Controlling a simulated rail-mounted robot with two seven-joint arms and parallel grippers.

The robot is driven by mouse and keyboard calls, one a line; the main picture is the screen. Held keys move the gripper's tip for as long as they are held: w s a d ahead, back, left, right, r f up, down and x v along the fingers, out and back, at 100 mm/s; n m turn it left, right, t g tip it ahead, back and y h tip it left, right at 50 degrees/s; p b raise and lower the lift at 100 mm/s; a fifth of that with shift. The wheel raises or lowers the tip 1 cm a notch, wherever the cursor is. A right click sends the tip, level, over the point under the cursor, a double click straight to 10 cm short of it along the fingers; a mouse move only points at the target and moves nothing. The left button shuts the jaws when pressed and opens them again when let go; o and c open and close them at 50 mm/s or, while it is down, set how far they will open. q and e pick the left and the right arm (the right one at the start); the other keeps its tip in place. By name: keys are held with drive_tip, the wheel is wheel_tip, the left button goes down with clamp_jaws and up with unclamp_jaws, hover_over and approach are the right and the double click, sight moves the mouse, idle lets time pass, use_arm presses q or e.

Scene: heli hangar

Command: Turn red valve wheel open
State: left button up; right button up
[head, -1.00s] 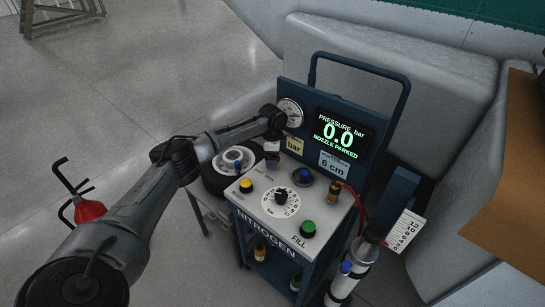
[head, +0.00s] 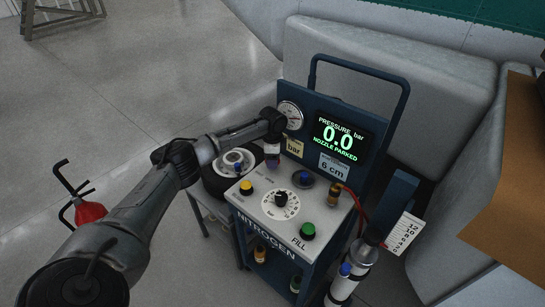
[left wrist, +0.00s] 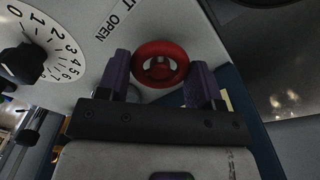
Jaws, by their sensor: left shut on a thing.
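The red valve wheel (left wrist: 160,64) shows in the left wrist view on the pale panel top, beside the printed word OPEN. My left gripper (left wrist: 159,82) has its two purple fingers on either side of the wheel and is shut on it. In the head view my left gripper (head: 272,158) points down at the back left of the nitrogen cart's panel (head: 262,212), and the wheel is hidden there behind the gripper. The display (head: 340,137) reads pressure 0.0 bar, nozzle parked. My right gripper is not in view.
A round gauge (head: 291,115) stands close behind my left wrist. A wheel with a tyre (head: 222,186) is left of the cart.

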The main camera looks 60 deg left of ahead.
use_arm(q)
drive_tip(key=n+p, duration=0.2)
drive_tip(key=p, duration=0.2)
drive_tip(key=n+p, duration=0.2)
drive_tip(key=p, duration=0.2)
drive_tip(key=n+p, duration=0.2)
drive_tip(key=p, duration=0.2)
drive_tip(key=shift+d+r+n, duration=0.1)
drive_tip(key=shift+r+n, duration=0.15)
drive_tip(key=shift+n, duration=0.15)
drive_tip(key=n+p, duration=0.2)
drive_tip(key=shift+n, duration=0.4)
drive_tip(key=n+p, duration=0.1)
drive_tip(key=n, duration=0.1)
drive_tip(key=shift+f+n, duration=0.1)
drive_tip(key=shift+n, duration=0.2)
drive_tip(key=n+p, duration=0.1)
drive_tip(key=n, duration=0.2)
drive_tip(key=shift+f+n+p, duration=0.1)
drive_tip(key=shift+n+p, duration=0.25)
drive_tip(key=shift+n, duration=0.85)
drive_tip(key=o, duration=0.9)
drive_tip(key=shift+o, duration=0.2)
